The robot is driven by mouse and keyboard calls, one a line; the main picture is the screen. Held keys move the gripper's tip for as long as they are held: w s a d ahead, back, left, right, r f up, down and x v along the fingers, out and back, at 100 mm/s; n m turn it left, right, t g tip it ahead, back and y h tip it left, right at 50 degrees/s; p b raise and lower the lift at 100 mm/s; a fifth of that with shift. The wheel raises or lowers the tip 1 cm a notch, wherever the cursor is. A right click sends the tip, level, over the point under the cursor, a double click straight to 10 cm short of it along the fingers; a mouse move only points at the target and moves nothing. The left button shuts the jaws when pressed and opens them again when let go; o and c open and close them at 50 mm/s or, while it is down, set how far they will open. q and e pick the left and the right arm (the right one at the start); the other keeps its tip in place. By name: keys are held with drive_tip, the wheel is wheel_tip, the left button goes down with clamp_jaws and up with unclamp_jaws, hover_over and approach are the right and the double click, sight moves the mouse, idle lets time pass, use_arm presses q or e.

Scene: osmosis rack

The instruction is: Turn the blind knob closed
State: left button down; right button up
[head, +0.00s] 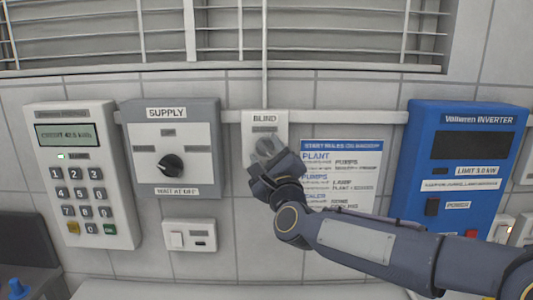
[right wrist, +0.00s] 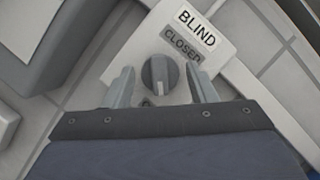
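The blind knob (right wrist: 160,74) is a round grey dial on a white plate labelled BLIND (head: 265,122). In the right wrist view a grey label reading CLOSED (right wrist: 183,44) sits between the knob and the word BLIND. My right gripper (right wrist: 163,88) is open, with one finger on each side of the knob and a visible gap to each. In the head view my right gripper (head: 265,155) covers most of the knob. The knob's pointer faces toward the gripper's palm in the wrist view. My left gripper is not in view.
A supply panel (head: 205,120) with a black knob and a keypad unit (head: 85,130) are to the left. A printed notice (head: 340,200) and a blue inverter (head: 430,125) are to the right. A window with slatted blinds (head: 320,40) is above. A small switch box (head: 190,237) is below left.

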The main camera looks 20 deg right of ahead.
drive_tip(key=c, duration=0.7)
